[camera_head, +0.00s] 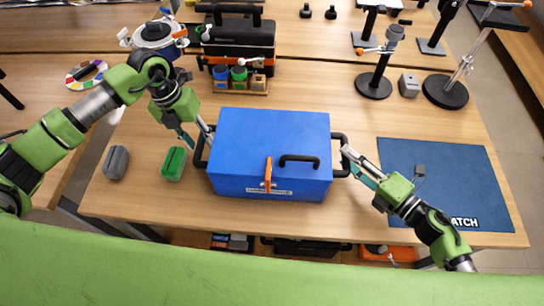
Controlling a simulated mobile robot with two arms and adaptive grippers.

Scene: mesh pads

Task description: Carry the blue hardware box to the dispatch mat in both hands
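The blue hardware box (245,150) sits closed on the table near its middle, with black side handles, a black front handle and an orange latch. The dispatch mat (444,172) is dark blue and lies flat to the right of the box, with partly hidden white lettering. My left gripper (201,143) is at the box's left handle (200,153), its fingers spread apart. My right gripper (350,160) is at the right handle (342,141), its fingers also spread. Whether either gripper touches its handle cannot be told. My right arm covers the mat's lower left part.
A green block (174,164) and a grey block (116,162) lie left of the box. Behind it stand a rack of small cups (240,87) and a black toolbox (238,38). Stands with round black bases (373,86) are behind the mat.

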